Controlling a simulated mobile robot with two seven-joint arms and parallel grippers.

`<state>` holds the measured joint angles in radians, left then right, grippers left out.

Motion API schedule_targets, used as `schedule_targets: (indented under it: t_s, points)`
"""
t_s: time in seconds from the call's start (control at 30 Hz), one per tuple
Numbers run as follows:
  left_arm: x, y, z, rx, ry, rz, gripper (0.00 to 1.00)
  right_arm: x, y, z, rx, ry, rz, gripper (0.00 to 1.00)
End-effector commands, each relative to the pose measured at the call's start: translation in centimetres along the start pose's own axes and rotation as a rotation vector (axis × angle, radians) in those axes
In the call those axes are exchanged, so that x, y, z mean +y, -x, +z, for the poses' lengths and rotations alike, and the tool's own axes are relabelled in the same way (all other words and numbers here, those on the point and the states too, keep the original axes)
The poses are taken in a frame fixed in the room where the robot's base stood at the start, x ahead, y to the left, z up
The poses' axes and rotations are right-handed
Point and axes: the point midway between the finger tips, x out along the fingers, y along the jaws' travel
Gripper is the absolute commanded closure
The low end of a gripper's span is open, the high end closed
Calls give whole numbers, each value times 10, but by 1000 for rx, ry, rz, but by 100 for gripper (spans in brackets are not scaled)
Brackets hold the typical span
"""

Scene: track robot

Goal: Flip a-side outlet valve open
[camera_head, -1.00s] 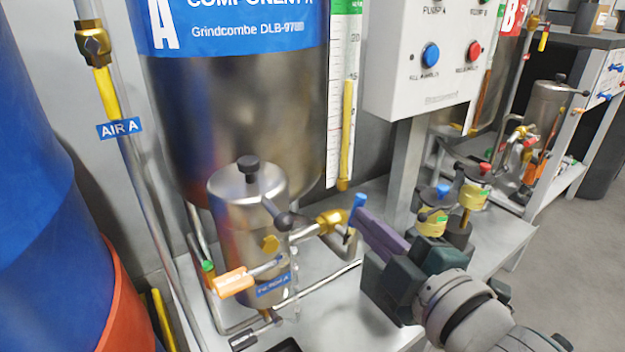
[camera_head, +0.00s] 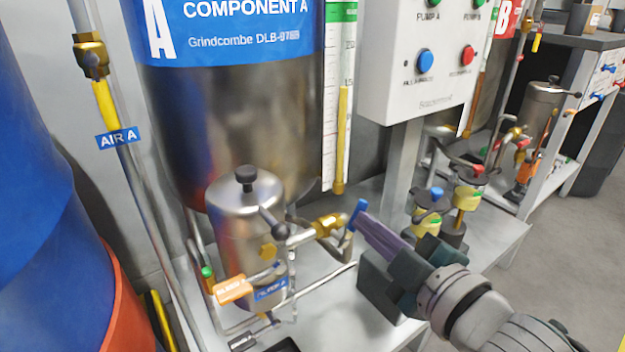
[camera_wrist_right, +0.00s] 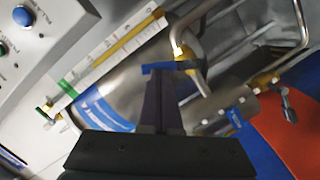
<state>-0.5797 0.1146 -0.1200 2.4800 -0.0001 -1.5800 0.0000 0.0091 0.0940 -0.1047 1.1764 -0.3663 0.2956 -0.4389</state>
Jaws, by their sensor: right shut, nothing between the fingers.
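The a-side outlet valve is the brass valve (camera_head: 328,225) on the pipe beside the steel filter pot (camera_head: 245,225), below the tank labelled Component A. Its blue lever (camera_head: 357,213) stands up at a slant at the valve's right end. My right gripper (camera_head: 362,224) has its purple fingers shut and empty, with the tips at the lever, touching or very close. In the right wrist view the shut fingers (camera_wrist_right: 160,82) reach the blue lever (camera_wrist_right: 158,69), with the brass valve (camera_wrist_right: 178,50) just beyond. The left gripper does not show.
Small yellow-and-black pumps (camera_head: 428,217) stand to the right. The control box (camera_head: 435,70) hangs above. A blue drum (camera_head: 45,180) fills the left edge.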

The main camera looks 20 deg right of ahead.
Motion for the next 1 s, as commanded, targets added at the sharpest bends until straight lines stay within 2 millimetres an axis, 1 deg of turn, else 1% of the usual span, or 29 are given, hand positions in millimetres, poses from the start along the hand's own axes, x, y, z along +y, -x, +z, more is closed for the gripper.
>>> schedule_targets:
  t_s: [1.0]
  points:
    - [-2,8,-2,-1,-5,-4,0,4,-2,9,0,-204,-41,100]
